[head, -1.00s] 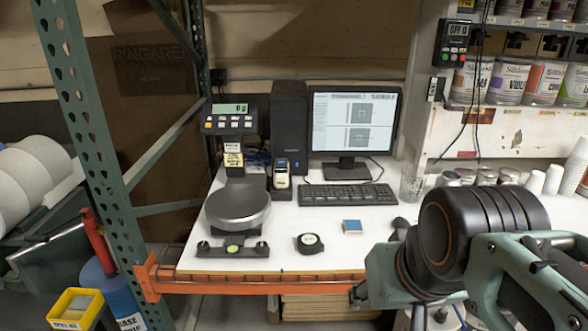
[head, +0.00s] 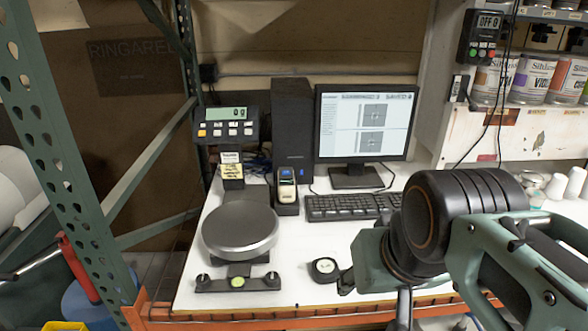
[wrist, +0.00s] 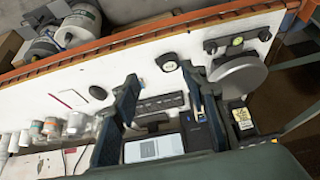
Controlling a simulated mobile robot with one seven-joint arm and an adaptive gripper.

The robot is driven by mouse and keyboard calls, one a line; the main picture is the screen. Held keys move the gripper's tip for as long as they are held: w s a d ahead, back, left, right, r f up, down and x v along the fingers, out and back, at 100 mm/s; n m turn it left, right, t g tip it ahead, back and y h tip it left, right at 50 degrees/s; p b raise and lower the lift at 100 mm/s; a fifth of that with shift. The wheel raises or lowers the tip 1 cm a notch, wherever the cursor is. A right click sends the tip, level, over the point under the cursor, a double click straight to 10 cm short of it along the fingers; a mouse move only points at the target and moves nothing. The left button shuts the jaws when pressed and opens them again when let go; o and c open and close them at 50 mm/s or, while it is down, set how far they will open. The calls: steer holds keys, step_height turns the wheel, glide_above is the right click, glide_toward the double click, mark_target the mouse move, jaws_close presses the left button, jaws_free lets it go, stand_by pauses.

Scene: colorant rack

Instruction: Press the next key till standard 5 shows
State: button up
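In the head view my arm is at the right and mostly hides the gripper.
The scale (head: 240,232) and its display (head: 224,126), reading 0 g, stand left of the instrument. The tower (head: 293,132), monitor (head: 365,124) and keyboard (head: 352,206) are behind and right.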

jaws_close()
stand_by(1.5)
